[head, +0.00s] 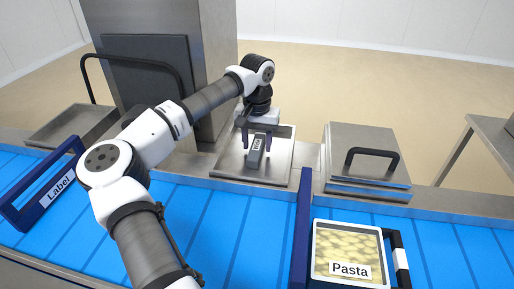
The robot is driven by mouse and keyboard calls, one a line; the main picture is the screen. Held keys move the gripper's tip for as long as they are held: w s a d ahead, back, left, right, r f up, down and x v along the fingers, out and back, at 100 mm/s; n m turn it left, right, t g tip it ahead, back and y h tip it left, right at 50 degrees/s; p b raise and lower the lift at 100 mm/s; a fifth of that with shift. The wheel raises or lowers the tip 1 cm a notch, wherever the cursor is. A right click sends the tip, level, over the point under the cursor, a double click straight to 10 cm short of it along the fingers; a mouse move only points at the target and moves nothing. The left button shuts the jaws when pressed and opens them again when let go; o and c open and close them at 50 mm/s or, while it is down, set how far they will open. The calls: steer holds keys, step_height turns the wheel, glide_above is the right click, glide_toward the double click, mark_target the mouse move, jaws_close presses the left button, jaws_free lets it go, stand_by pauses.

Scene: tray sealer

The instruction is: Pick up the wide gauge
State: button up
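A small grey block with a white label (254,155) lies in a shallow metal tray (281,168) behind the blue belt. The label's print is too small to read surely, so I cannot confirm that it is the wide gauge. My gripper (256,146) points down over this block. Its two dark fingers are apart, one on each side of the block's far part, with what looks like a small gap to it. The far end of the block is partly hidden by my gripper.
A blue conveyor belt (235,226) runs across the front. A tray marked Pasta (349,246) sits on it beside a dark blue bar (301,232). A blue Label frame (28,212) is at left. A metal box with a black handle (372,157) stands right of the tray.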

steer(key=c, duration=0.9)
steer(key=shift+r, duration=0.1)
